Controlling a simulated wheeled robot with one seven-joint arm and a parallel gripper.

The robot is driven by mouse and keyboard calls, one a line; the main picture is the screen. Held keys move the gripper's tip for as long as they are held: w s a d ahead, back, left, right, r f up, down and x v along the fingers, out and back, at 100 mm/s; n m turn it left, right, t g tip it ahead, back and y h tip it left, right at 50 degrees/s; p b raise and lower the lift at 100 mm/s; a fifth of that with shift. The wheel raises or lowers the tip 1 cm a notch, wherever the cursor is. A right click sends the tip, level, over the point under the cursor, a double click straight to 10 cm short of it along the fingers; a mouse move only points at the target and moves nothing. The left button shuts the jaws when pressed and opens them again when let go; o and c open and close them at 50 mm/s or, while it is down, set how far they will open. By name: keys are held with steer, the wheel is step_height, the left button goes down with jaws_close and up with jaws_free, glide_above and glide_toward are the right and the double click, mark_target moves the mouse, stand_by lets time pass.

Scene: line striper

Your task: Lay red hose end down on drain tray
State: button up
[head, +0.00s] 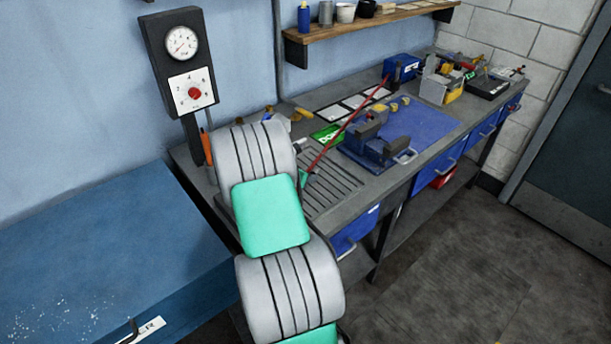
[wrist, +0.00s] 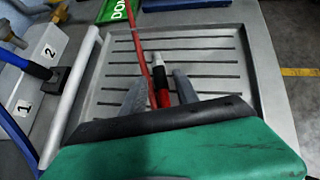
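The drain tray (wrist: 215,62) is a grey ribbed tray with a raised rim, seen in the wrist view. In the head view, part of the tray (head: 335,190) shows just right of my arm. The red hose end (wrist: 163,97), with a pale tip, lies between the two grey fingers of my gripper (wrist: 160,82) in the wrist view, over the tray. Narrow gaps seem to show beside it, so I cannot tell whether the fingers touch it. Its contact with the tray is also unclear. My arm hides the hose end in the head view.
The red hose (head: 345,132) runs across the bench toward the blue box (head: 402,68). A pale bar and numbered blocks (wrist: 35,85) are left of the tray.

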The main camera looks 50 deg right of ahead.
steer(key=shift+o, duration=0.5)
steer(key=shift+a, duration=0.1)
steer(key=shift+a+r, duration=0.25)
steer(key=b+v, duration=0.1)
steer(key=v, duration=0.6)
steer(key=w+a+r+m+t+y, duration=0.25)
steer(key=a+m, duration=0.25)
steer(key=a, duration=0.6)
steer(key=w+a+r+m+t+y, duration=0.1)
steer(key=a+r+m+y, duration=0.3)
steer(key=a, duration=0.7)
steer(key=s+a+r+m+y, duration=0.1)
steer(key=s+a+m, duration=0.3)
steer(key=a, duration=0.5)
steer(key=s+a+r+m+y, duration=0.1)
steer(key=s+a+m, duration=0.4)
steer(key=a, duration=0.5)
steer(key=shift+s+a+r+y, duration=0.25)
steer(key=shift+s+y, duration=0.2)
steer(key=shift+y, duration=0.3)
